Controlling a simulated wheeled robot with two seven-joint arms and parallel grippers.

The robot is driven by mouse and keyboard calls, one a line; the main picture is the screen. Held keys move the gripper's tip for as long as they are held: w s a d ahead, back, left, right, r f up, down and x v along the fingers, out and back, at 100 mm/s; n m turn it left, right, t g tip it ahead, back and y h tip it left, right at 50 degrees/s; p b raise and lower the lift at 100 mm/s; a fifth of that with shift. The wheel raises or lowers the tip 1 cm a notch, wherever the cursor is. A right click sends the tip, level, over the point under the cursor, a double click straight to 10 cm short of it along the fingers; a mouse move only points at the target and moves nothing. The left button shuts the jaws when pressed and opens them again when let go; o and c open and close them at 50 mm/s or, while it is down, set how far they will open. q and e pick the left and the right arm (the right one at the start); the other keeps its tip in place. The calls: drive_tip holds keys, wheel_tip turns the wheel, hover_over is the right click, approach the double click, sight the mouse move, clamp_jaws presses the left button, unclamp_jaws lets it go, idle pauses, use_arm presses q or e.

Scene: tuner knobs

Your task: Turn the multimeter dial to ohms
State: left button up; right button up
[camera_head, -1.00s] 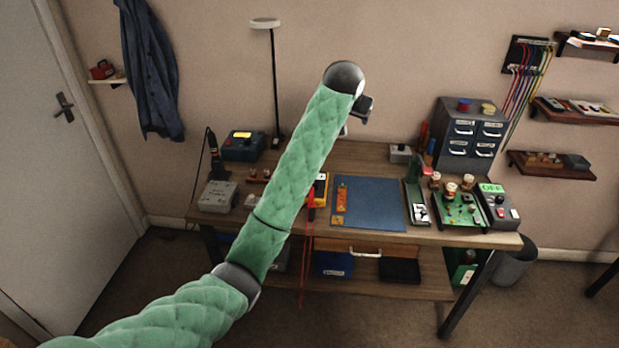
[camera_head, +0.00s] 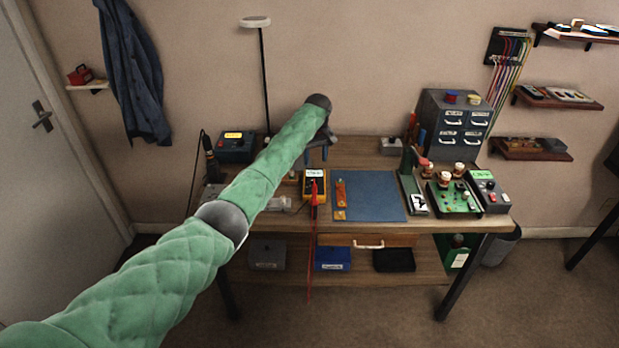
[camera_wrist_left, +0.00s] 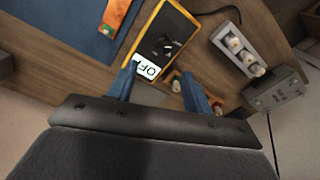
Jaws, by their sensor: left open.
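The yellow multimeter (camera_head: 322,192) lies on the workbench, left of the blue mat, with a red lead running down over the front edge. In the left wrist view the multimeter (camera_wrist_left: 181,14) shows a dark face with a dial (camera_wrist_left: 164,46) and a white display (camera_wrist_left: 147,67), whose visible letters read "OF". My left gripper (camera_head: 317,155) is above and behind the multimeter, fingers pointing down. In the wrist view its two blue fingers (camera_wrist_left: 157,72) are apart, with the display end of the multimeter between and beyond them. Nothing is held. My right gripper is not in view.
The blue mat (camera_head: 368,197) holds an orange strip (camera_head: 340,192) at its left edge. A green circuit board (camera_head: 452,198) and a drawer cabinet (camera_head: 459,130) stand at the right. A thin lamp (camera_head: 264,85) rises behind my arm. The mat's middle is clear.

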sight(314, 179)
use_arm(q)
drive_tip(key=shift+s+a+f+n, duration=0.15)
drive_tip(key=shift+a+f+n, duration=0.2)
drive_tip(key=shift+f+n, duration=0.15)
drive_tip(key=shift+f+n+g, duration=0.1)
drive_tip(key=shift+n+g, duration=0.2)
drive_tip(key=shift+n, duration=0.1)
drive_tip(key=shift+s+d+n, duration=0.1)
drive_tip(key=shift+d+n, duration=0.1)
drive_tip(key=shift+n, duration=1.2)
drive_tip(key=shift+f+p, duration=1.15)
drive_tip(key=shift+f, duration=2.7)
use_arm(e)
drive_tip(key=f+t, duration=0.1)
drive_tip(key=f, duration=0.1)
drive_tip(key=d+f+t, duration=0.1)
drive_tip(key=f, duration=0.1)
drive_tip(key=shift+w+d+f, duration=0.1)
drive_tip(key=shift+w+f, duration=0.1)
use_arm(q)
drive_tip(key=shift+c, duration=0.2)
drive_tip(key=c, duration=0.9)
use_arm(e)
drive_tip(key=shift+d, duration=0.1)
